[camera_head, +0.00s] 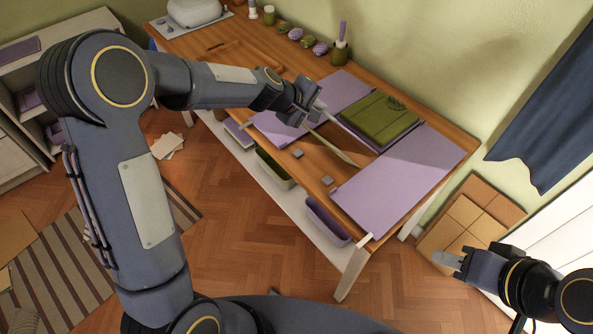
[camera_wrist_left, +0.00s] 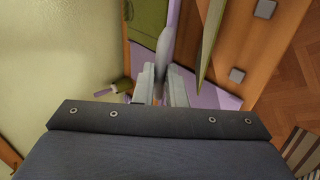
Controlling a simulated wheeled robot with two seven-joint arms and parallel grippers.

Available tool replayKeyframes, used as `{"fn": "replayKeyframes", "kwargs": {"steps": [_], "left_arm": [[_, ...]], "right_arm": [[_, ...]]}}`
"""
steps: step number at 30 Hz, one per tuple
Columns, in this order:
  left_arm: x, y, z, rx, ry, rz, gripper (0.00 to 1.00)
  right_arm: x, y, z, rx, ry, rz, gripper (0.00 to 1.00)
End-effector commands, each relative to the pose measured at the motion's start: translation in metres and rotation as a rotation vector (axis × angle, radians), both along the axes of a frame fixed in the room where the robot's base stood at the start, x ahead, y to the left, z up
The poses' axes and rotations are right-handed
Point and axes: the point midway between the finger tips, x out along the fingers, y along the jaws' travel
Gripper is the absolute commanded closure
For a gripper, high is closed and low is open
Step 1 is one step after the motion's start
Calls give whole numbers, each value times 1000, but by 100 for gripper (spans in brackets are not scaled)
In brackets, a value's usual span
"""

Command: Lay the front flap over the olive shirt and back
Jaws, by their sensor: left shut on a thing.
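My left gripper (camera_head: 308,112) is above the table, left of the shirt.
Two small grey blocks (camera_head: 327,180) lie near the table's front edge. A green bin (camera_head: 274,168) and a purple bin (camera_head: 327,221) sit below that edge. Several rolled items (camera_head: 296,34) and a green pot (camera_head: 340,53) stand at the back. Cardboard (camera_head: 470,225) leans at right.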

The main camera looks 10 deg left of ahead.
Motion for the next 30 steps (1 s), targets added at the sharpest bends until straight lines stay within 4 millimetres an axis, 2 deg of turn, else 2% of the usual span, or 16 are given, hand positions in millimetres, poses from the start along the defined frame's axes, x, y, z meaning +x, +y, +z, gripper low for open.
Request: {"fn": "replayKeyframes", "kwargs": {"steps": [1, 7, 22, 29, 30], "left_arm": [[5, -4, 13, 1, 1, -1, 96], [21, -17, 28, 0, 1, 1, 96], [29, -23, 32, -1, -1, 0, 96], [49, -39, 48, 1, -1, -1, 95], [53, -42, 46, 2, -3, -3, 95]], "right_arm": [[0, 0, 16, 0, -1, 0, 64], [0, 0, 39, 0, -1, 0, 64], [0, 0, 45, 0, -1, 0, 64], [0, 0, 67, 0, -1, 0, 64], [0, 0, 60, 0, -1, 0, 64]]}}
